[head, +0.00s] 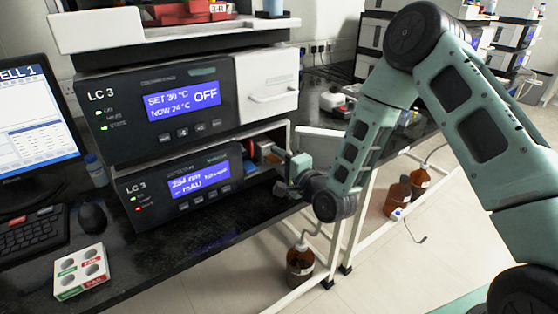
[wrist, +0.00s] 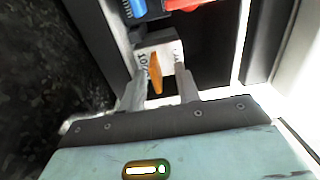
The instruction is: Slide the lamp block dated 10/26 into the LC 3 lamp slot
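In the wrist view, a white block (wrist: 145,50) with an upright orange tab (wrist: 155,73) stands in the open bay of the lower LC 3 unit (head: 180,183). Its label shows dark print that looks like "10", but the rest is unreadable or hidden by the fingers. My gripper (wrist: 160,88) is open, with one finger on each side of the tab and a gap beside each. In the head view, my gripper (head: 285,187) is at the bay's right-hand opening. The orange part (head: 272,158) also shows there. The lamp slot itself cannot be made out.
A blue part (wrist: 138,8) and a red part (wrist: 185,4) lie deeper in the bay, between its walls. The upper LC 3 unit (head: 180,105) is directly above. A white vial rack (head: 82,272), mouse (head: 92,217) and keyboard (head: 33,235) are on the dark bench.

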